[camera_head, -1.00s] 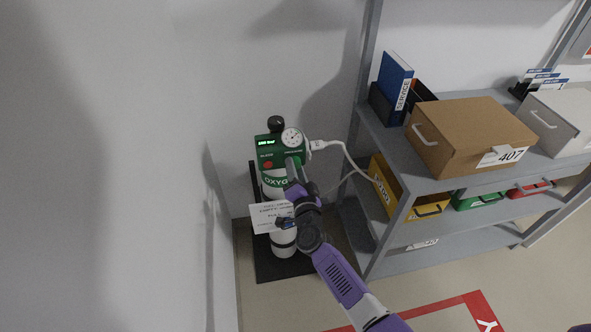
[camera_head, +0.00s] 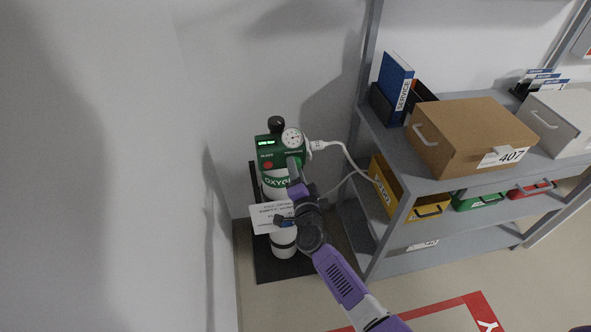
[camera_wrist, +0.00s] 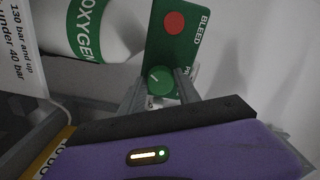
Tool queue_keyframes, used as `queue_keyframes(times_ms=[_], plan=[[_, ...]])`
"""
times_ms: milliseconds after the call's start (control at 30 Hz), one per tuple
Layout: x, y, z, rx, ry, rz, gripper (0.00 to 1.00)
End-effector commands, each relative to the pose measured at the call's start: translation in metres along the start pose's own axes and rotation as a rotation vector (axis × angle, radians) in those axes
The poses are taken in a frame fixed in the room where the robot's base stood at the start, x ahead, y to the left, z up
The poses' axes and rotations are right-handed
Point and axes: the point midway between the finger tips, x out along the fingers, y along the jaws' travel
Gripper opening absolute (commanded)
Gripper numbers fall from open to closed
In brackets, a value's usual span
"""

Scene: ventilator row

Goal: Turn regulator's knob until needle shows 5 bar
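The green regulator (camera_head: 270,150) sits on top of a white oxygen cylinder (camera_head: 284,245) against the wall. Its round white gauge (camera_head: 292,138) faces the head camera, but the needle is too small to read. In the wrist view, the green knob (camera_wrist: 160,80) with a pale mark lies between the two grey fingers of my gripper (camera_wrist: 160,88). The fingers sit close on both sides of the knob, with no clear gap. In the head view my arm hides the knob. A red button marked BLEED (camera_wrist: 174,23) is beside it in the wrist view.
A paper tag (camera_head: 265,217) hangs beside the cylinder, close to my wrist. A white hose (camera_head: 350,158) runs from the regulator toward the grey shelf (camera_head: 372,262) on the right. The shelf holds a cardboard box (camera_head: 470,130) and a yellow bin (camera_head: 388,190).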

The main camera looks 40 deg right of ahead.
Motion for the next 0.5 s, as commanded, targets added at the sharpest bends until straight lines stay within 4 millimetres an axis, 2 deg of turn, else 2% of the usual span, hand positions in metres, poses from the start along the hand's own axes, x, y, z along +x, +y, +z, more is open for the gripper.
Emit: queue_keyframes(times_ms=[33, 100, 367, 500], plan=[[-0.0004, 0.0004, 0.0003, -0.001, -0.001, 0.001, 0.51], [-0.0003, 0.0003, 0.0002, -0.001, -0.001, 0.0, 0.59], [-0.0002, 0.0, 0.0, -0.001, 0.0, 0.0, 0.59], [-0.0087, 0.0003, 0.0001, -0.002, -0.002, 0.001, 0.59]])
